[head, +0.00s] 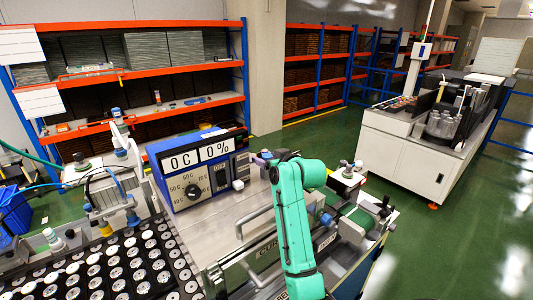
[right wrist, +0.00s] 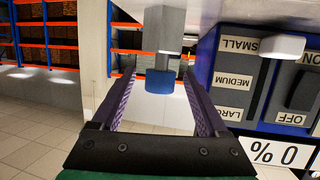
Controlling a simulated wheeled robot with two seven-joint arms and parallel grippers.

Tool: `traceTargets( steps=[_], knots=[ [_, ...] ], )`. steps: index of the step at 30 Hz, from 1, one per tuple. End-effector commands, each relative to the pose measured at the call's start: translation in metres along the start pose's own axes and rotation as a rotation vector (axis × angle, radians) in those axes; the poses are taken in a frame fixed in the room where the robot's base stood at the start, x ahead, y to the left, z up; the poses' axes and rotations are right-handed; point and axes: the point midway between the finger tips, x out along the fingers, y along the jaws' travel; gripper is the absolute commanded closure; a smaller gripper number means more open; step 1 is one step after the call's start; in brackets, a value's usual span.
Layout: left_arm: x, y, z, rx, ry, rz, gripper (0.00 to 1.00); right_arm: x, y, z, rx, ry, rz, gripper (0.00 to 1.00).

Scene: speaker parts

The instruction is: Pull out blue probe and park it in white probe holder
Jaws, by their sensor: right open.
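A blue cylindrical piece below a grey shaft, which looks like the blue probe (right wrist: 160,82), shows in the right wrist view. It lies between my right gripper's (right wrist: 157,80) open fingers in the picture; I see no contact, and its depth is unclear. In the head view my right gripper (head: 262,158) is just right of the blue control box and partly hidden by the green arm. My left gripper is not in view.
The blue control box (head: 195,170) with its dial and display stands close beside the right gripper. A metal handle (head: 252,222) and a green conveyor (head: 360,218) are near the arm. A black tray (head: 85,292) of round parts lies at front left.

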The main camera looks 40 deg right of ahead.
Motion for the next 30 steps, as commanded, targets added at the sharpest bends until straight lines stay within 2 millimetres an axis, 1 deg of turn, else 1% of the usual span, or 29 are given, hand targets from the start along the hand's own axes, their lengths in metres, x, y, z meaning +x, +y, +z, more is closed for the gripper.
traceTargets(
  steps=[1,3,8,9,11,12,14,24,26,29,30],
  knots=[
    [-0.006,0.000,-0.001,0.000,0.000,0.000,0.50,0.005,0.000,-0.002,0.002,-0.002,-0.001,0.23],
    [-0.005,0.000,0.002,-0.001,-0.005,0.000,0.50,0.009,0.000,0.000,0.001,-0.001,0.000,0.23],
    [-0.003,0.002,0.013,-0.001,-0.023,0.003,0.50,0.009,0.000,0.002,0.000,0.000,0.000,0.23],
    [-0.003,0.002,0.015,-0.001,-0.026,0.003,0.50,0.009,0.000,0.002,0.000,0.000,0.000,0.39],
    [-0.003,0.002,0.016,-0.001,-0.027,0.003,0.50,0.009,0.000,0.002,0.000,0.000,0.000,0.61],
    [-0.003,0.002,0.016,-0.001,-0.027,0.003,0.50,0.009,0.000,0.002,0.000,0.000,0.000,0.77],
    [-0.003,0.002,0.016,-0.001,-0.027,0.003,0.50,0.009,0.000,0.002,0.000,0.000,0.000,1.00],
    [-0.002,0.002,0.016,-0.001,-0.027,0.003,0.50,0.008,0.000,-0.002,0.000,0.002,0.000,1.00],
    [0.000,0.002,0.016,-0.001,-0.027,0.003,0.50,0.007,0.000,-0.006,-0.001,0.003,0.000,1.00],
    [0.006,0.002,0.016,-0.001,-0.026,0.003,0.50,0.003,0.001,-0.019,-0.001,0.005,0.001,1.00],
    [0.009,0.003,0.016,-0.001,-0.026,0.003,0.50,0.000,0.001,-0.026,-0.002,0.006,0.002,1.00]
  ],
)
